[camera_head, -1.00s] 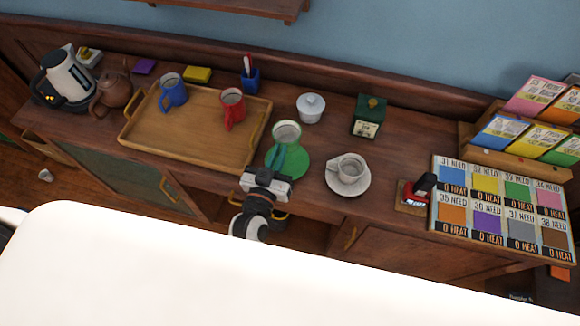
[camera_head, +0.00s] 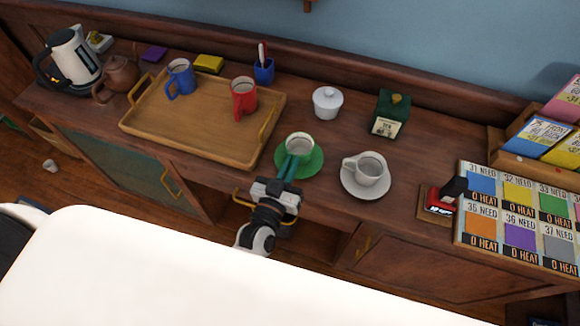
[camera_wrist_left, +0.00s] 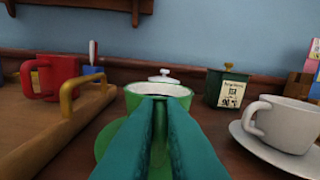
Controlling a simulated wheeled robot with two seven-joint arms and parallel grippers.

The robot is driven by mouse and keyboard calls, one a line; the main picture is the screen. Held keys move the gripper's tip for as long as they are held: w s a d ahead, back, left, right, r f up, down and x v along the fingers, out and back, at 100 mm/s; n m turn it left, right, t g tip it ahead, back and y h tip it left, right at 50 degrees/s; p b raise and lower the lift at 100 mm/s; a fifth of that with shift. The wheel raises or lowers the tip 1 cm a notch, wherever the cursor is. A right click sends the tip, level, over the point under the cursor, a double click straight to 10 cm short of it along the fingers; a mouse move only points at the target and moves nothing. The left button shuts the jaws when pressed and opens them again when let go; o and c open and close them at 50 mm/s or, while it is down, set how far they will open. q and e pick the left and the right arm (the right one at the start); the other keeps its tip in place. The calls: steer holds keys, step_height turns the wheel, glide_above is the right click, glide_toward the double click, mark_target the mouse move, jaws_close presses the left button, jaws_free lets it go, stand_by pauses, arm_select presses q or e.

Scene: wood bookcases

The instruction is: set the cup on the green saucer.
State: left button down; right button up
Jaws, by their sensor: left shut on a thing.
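The green cup (camera_head: 301,141) is upright at the green saucer (camera_head: 313,162) on the sideboard. My left gripper (camera_head: 291,166) is shut on the near side of the cup, with its green fingers pointing away from me. In the left wrist view the cup (camera_wrist_left: 178,92) is straight ahead beyond the fingers, and part of the saucer (camera_wrist_left: 106,142) shows at lower left. The cup sits within the saucer's outline in the head view. The fingers hide its base, so I cannot tell whether it touches the saucer. My right gripper is not in view.
A white cup (camera_head: 369,170) on a white saucer (camera_head: 362,193) stands close on the right. A wooden tray (camera_head: 200,135) with a blue mug (camera_head: 181,77) and red mug (camera_head: 244,98) is at left. A lidded white bowl (camera_head: 327,102) and green box (camera_head: 389,115) stand behind.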

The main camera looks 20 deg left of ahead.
arm_select(q)
steer(key=shift+f, duration=0.1)
steer(key=c, duration=1.5)
jaws_free()
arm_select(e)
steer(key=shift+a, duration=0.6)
arm_select(q)
steer(key=s, duration=0.4)
steer(key=s+b, duration=0.1)
steer(key=s, duration=0.3)
steer(key=s+a+b, duration=0.1)
steer(key=s, duration=0.3)
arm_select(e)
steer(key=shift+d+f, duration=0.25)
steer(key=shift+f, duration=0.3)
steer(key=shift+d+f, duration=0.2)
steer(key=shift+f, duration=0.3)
